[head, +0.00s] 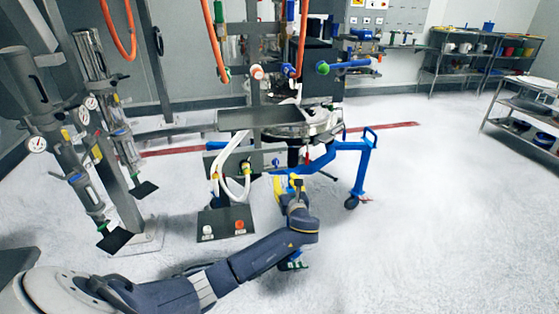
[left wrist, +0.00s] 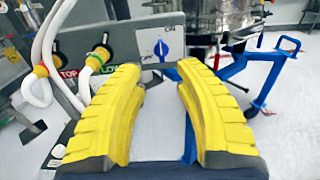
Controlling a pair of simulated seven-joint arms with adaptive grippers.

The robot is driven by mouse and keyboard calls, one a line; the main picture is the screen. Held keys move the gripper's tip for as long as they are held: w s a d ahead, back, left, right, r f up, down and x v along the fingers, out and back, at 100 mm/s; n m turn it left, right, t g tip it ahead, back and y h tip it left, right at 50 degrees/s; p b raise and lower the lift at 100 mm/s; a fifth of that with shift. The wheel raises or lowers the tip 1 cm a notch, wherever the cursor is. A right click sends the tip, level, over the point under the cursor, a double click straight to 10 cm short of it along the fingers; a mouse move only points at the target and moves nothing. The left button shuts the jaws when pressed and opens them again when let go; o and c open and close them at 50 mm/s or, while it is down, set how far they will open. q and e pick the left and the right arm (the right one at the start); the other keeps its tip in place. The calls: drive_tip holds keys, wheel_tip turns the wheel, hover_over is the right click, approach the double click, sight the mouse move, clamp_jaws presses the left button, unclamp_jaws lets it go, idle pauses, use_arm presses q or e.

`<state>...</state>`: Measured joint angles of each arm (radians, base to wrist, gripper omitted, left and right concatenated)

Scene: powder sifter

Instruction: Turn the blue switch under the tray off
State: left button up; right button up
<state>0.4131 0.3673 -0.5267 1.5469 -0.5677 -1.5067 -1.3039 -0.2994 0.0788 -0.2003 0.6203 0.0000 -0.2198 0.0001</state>
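The blue switch (left wrist: 162,48) sits on a white label on a grey panel (left wrist: 137,42), straight ahead in the left wrist view. Its handle looks roughly upright; its exact setting is too small to read. The tray (head: 240,119) is a grey metal pan above this panel in the head view. My left gripper (left wrist: 160,78) has thick yellow fingers, spread apart and empty, with the switch showing beyond the gap between their tips. In the head view my left gripper (head: 285,187) is just in front of the panel, apart from it as far as I can tell. My right gripper is out of view.
White hoses (left wrist: 42,50) with coloured collars stand left of the switch. A blue wheeled frame (head: 362,165) is to the right. A black box with red and white buttons (head: 226,223) is low on the left.

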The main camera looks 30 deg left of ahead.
sight(276, 160)
use_arm(q)
drive_tip(key=x, duration=1.4)
drive_tip(key=shift+w+a+f, duration=0.1)
drive_tip(key=shift+w+a, duration=0.15)
drive_tip(key=shift+w, duration=0.1)
drive_tip(key=shift+c, duration=0.2)
clamp_jaws()
